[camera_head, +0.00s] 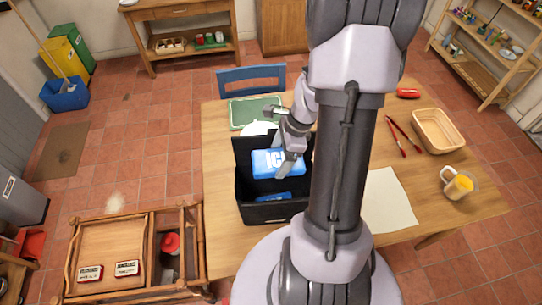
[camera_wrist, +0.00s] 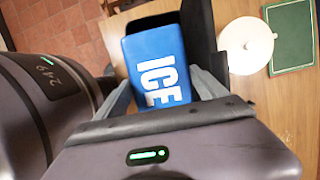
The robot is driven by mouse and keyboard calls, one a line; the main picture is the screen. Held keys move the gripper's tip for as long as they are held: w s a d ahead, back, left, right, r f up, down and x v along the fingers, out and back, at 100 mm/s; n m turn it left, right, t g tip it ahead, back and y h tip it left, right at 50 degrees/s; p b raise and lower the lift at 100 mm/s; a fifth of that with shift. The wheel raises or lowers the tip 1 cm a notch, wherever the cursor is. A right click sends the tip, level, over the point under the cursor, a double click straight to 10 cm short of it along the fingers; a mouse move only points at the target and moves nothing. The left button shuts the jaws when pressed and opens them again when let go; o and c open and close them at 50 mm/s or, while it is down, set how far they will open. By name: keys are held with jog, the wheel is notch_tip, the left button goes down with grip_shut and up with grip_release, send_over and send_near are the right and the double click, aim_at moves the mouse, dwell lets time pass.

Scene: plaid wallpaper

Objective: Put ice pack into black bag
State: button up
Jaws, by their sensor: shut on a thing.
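The blue ice pack (camera_head: 274,162) with white "ICE" lettering is held in my gripper (camera_head: 288,160) over the open black bag (camera_head: 262,211). In the wrist view the ice pack (camera_wrist: 157,68) sits between the two fingers of my gripper (camera_wrist: 160,95), which are shut on it. The black bag (camera_wrist: 205,32) shows behind and beside the pack there. Another blue item (camera_head: 274,197) lies low inside the bag in the head view. The pack's lower side and any contact with the bag cannot be made out.
The bag stands on the wooden table (camera_head: 232,254). A wooden tray (camera_head: 438,131), red-handled tools (camera_head: 403,138), paper (camera_head: 389,200) and a mug of yellow drink (camera_head: 457,187) are to the right.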

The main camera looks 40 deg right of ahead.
jog(key=shift+a, duration=0.1)
notch_tip(320, 180, down, 8)
jog(key=b, duration=0.7)
jog(key=shift+r, duration=0.15)
jog(key=o, duration=1.6)
jog(key=shift+o, duration=0.2)
jog(key=p+v, duration=0.4)
jog(key=v, duration=1.3)
jog(key=shift+r+p, duration=0.2)
jog(key=shift+p, duration=0.15)
